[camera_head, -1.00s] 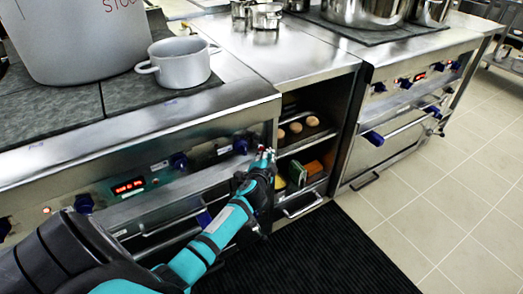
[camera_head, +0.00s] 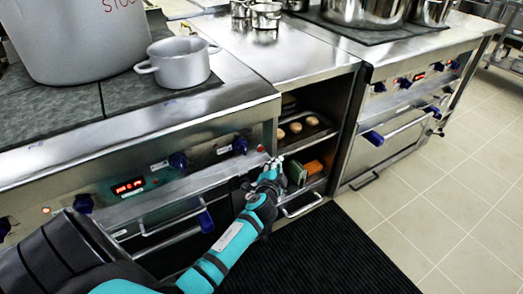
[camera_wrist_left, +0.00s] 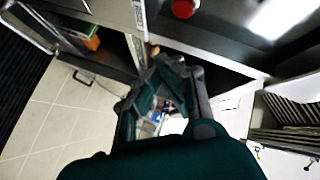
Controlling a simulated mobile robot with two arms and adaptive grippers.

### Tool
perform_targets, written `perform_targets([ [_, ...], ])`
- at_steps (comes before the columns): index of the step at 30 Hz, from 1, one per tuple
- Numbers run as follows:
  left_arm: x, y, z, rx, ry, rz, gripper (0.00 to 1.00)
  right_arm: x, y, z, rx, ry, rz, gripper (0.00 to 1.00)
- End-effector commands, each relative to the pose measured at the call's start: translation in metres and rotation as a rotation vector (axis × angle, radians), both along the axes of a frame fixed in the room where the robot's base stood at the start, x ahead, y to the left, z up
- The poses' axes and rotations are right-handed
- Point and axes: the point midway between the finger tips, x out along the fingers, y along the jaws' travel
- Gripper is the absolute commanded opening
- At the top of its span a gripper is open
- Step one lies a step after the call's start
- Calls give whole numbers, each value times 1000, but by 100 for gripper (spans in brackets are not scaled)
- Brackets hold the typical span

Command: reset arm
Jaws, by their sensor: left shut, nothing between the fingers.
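My left gripper (camera_head: 272,168) is in front of the stove's lower front, near the left edge of the open shelf cabinet. It is shut and empty. In the left wrist view the fingers of the left gripper (camera_wrist_left: 165,75) come together near the middle of the picture, with nothing between them. My teal left arm reaches in from the bottom left of the head view. My right gripper is in neither view.
The open cabinet holds a tray with round buns (camera_head: 296,127) and an orange box (camera_head: 312,168). A grey pot (camera_head: 181,63) and a large stockpot (camera_head: 80,40) stand on the stove. A red button (camera_wrist_left: 184,8) is near the gripper. A black mat (camera_head: 320,255) covers the floor.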

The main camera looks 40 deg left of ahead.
Motion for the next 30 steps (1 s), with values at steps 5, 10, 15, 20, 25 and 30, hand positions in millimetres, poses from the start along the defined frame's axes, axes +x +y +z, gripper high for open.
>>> perform_targets([
  [5,0,0,0,0,0,0,0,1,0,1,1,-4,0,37],
  [10,0,0,0,0,0,0,0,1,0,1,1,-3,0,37],
  [15,0,0,0,0,0,0,0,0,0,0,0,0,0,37],
  [20,0,0,0,0,0,0,0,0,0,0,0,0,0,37],
  [25,-8,-3,-16,-31,30,4,0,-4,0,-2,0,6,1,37],
  [30,-59,-23,-93,-194,189,36,0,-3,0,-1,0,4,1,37],
])
